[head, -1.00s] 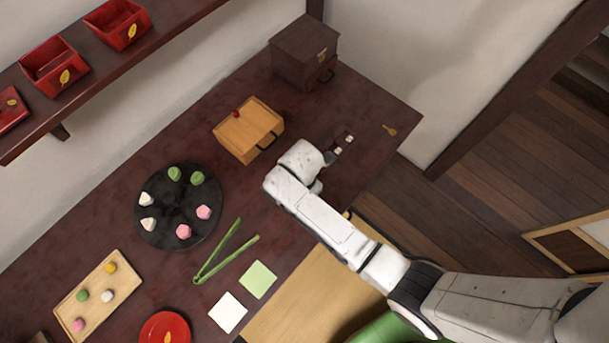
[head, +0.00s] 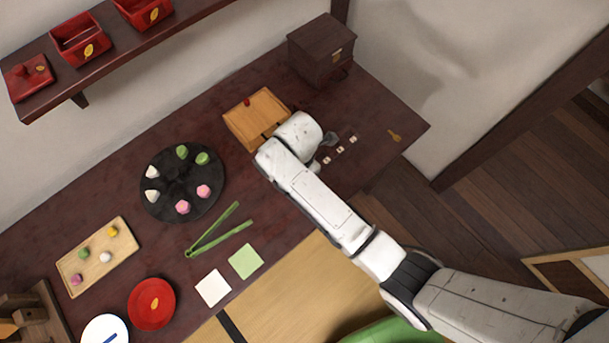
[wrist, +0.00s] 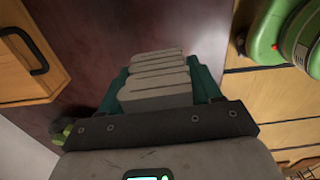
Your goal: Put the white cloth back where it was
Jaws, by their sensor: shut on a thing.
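A flat white square (head: 213,288), which looks like the white cloth, lies on the dark table (head: 150,265) near its front edge. A pale green square (head: 246,261) lies beside it. My gripper (head: 328,141) is well away to the upper right, low over the table beside the wooden box. In the wrist view its grey ridged fingers (wrist: 157,76) are shut between teal parts. What they hold is hidden, and I cannot make it out.
The wooden box (head: 257,112) is close to my gripper's left. Several small white blocks (head: 340,149) and a golden spoon-like piece (head: 394,135) lie to its right. A dark chest (head: 320,48) stands behind. Green tongs (head: 218,236) and a black round plate (head: 182,181) lie left.

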